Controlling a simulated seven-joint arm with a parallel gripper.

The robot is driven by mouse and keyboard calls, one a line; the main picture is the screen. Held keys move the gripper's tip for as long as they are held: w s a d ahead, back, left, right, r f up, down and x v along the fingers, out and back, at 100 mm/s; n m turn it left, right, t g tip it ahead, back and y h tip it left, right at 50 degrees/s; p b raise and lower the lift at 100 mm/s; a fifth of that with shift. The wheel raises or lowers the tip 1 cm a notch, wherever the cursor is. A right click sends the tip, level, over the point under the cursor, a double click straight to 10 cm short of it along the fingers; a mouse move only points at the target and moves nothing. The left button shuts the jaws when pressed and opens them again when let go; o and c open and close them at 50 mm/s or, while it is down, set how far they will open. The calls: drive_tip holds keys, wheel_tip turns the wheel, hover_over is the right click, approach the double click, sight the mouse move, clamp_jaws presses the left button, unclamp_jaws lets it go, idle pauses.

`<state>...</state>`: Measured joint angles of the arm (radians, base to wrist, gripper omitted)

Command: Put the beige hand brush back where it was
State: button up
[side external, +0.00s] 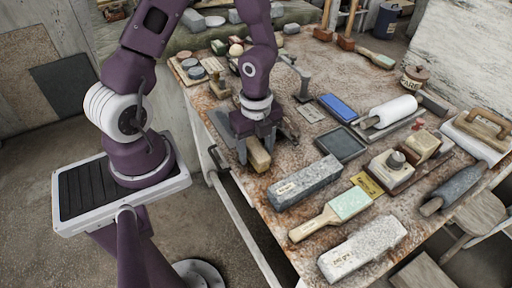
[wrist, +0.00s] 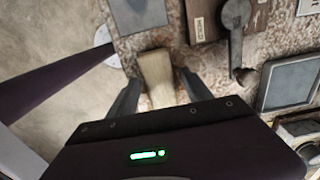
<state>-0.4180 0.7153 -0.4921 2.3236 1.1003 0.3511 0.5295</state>
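The beige hand brush (side external: 258,154) lies at the near left edge of the worktable, partly hidden by my gripper (side external: 254,158) in the side view. In the wrist view the beige brush (wrist: 156,72) shows between the two dark fingers of my gripper (wrist: 160,92), its lower part hidden by the gripper body. My gripper points down over it. The fingers stand apart, one on each side of the brush, and a gap seems to show beside each finger.
A grey stone block (side external: 304,182) lies right of the brush, with a dark square tray (side external: 341,143) beyond. A metal stand (side external: 303,83) rises behind my gripper. The table's left edge is close.

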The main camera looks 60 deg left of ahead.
sight(256, 148)
wheel_tip(256, 148, up, 12)
drive_tip(key=s+d+r+n+t, duration=0.2)
drive_tip(key=s+r+n, duration=0.3)
drive_tip(key=r+n, duration=0.2)
drive_tip(key=s+d+r+n+t, duration=0.1)
drive_tip(key=s+r+n+t, duration=0.2)
drive_tip(key=n, duration=0.8)
wheel_tip(256, 148, up, 4)
drive_tip(key=s, duration=0.2)
drive_tip(key=shift+s+d+t, duration=0.3)
drive_tip(key=shift+d, duration=0.05)
drive_tip(key=shift+r, duration=0.1)
idle(0.5)
